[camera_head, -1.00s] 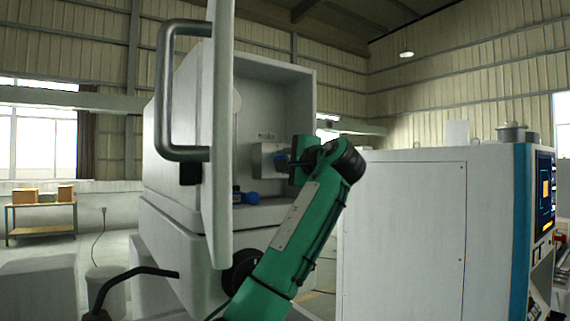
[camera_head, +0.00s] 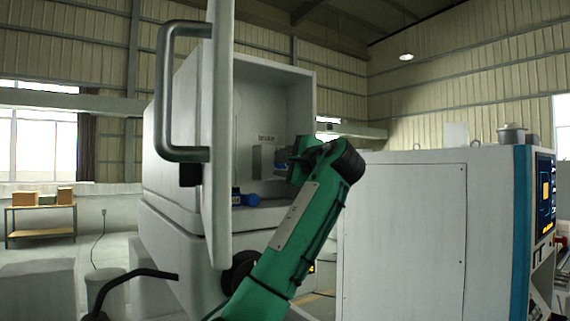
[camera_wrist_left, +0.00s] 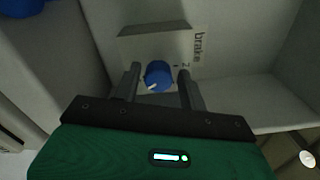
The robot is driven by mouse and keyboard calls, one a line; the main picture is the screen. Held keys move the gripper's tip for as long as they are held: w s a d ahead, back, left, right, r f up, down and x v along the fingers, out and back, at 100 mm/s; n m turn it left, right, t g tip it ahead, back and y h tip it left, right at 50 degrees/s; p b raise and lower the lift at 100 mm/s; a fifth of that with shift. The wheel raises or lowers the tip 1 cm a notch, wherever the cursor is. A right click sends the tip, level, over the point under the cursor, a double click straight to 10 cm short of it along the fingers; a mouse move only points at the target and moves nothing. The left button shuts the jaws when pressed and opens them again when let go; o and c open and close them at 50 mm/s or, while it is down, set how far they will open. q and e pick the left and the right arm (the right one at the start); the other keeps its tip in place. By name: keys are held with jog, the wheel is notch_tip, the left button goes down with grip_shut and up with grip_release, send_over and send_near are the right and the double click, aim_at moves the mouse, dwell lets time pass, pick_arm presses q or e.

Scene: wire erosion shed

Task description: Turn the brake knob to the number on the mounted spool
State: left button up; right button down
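The blue brake knob (camera_wrist_left: 158,74) sits on a grey box (camera_wrist_left: 128,42) marked "brake", with a "2" visible beside the knob. Its white mark points to the lower left in the left wrist view. My left gripper (camera_wrist_left: 159,70) is open, with one finger on each side of the knob and a gap to both. In the head view the knob (camera_head: 281,161) is partly hidden by my left gripper (camera_head: 290,160), inside the open cabinet. A mounted spool with a readable number is not visible. My right gripper is not in view.
The open cabinet door (camera_head: 219,140) with its grey handle (camera_head: 165,95) stands left of my arm. A blue object (camera_head: 246,199) lies on the cabinet floor (camera_head: 270,213). A white machine (camera_head: 405,230) stands close on the right.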

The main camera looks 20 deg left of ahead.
pick_arm(q)
jog(key=shift+o, duration=0.5)
jog(key=shift+f, duration=0.1)
jog(key=shift+d, duration=0.1)
jog(key=shift+s+d+f, duration=0.1)
jog(key=shift+s+d, duration=0.05)
jog(key=b+v, duration=0.6)
jog(key=v, duration=0.7)
jog(key=shift+d, duration=0.1)
